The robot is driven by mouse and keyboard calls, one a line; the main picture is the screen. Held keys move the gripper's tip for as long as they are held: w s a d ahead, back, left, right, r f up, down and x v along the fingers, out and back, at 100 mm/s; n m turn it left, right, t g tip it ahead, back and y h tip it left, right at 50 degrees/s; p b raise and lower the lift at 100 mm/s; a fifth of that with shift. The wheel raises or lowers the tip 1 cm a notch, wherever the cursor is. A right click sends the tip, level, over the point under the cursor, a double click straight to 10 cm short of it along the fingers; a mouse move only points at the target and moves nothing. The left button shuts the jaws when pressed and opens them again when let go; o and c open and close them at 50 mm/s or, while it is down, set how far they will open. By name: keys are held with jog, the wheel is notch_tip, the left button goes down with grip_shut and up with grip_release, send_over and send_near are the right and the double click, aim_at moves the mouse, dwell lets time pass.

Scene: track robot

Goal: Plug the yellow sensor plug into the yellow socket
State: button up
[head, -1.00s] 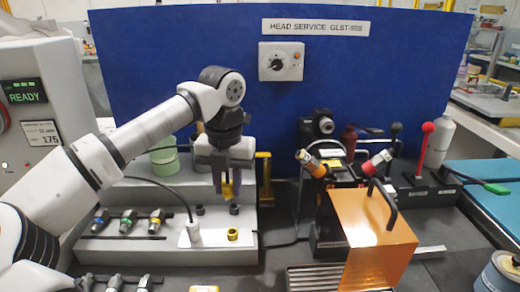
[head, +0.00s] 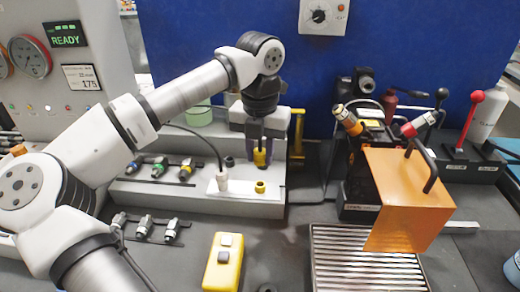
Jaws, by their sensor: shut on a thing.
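The yellow sensor plug (head: 261,158) is held between the fingers of my gripper (head: 260,150), which points straight down over the light grey block. The yellow socket (head: 260,188) is a small yellow ring with a dark centre on the pale plate (head: 240,191). In the picture it lies just below the plug, with a gap between them; the depth offset is hard to judge. The plug's lower end looks free. A dark socket (head: 229,161) shows left of the plug.
A white cable fitting (head: 222,182) with a black cable stands left of the yellow socket. Valves with coloured bands (head: 160,167) lie further left. A yellow button box (head: 223,262) is in front.

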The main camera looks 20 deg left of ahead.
aim_at(260, 168)
jog(key=shift+f+b, duration=1.3)
jog(key=shift+f, duration=0.7)
jog(key=shift+f+b, duration=1.35)
jog(key=shift+b, duration=0.1)
dwell(0.4)
jog(key=o, duration=1.1)
jog(key=shift+c, duration=0.2)
jog(key=shift+r, duration=0.1)
notch_tip(260, 168, up, 14)
jog(key=p, duration=0.9)
